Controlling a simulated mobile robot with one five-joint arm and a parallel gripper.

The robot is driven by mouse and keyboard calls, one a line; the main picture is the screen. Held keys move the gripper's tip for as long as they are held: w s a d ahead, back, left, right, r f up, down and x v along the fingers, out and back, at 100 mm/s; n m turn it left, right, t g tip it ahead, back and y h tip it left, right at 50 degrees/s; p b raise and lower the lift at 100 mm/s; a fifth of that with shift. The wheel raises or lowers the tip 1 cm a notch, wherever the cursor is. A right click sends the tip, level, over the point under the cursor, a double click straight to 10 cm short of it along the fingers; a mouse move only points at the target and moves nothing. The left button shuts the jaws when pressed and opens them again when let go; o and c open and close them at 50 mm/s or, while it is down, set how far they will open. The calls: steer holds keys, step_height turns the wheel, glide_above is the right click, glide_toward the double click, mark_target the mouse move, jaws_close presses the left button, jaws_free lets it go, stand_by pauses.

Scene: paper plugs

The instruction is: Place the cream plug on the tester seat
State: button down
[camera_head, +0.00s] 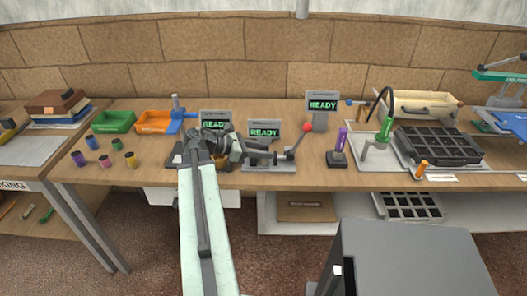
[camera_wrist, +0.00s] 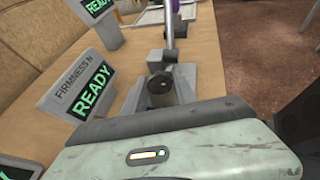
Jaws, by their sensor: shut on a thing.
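My gripper (camera_head: 222,160) is at the end of my arm over the bench, just left of the firmness tester (camera_head: 264,131). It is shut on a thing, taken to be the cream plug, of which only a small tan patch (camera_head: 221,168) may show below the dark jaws. The wrist view shows the gripper's housing but hides the fingertips and the plug. The tester's grey base (camera_head: 270,167) lies just to the right. In the wrist view, a short dark round cup (camera_wrist: 161,90), apparently the tester seat, stands on that base beyond the housing.
The firmness display (camera_wrist: 80,90) stands close at the left in the wrist view. A lever with a red knob (camera_head: 307,126) rises right of the tester. Several loose plugs (camera_head: 116,145), a green tray (camera_head: 112,122) and an orange tray (camera_head: 153,122) are at the left.

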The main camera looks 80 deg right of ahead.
steer(key=c, duration=1)
jaws_free()
steer(key=shift+o, duration=0.2)
steer(key=shift+w+r+p, duration=0.25)
steer(key=shift+r+p, duration=0.1)
steer(key=shift+p, duration=0.1)
steer(key=p+v, duration=0.4)
steer(key=v, duration=0.7)
steer(key=shift+w+a, duration=0.2)
steer(key=shift+a, duration=0.05)
steer(key=shift+f, duration=0.1)
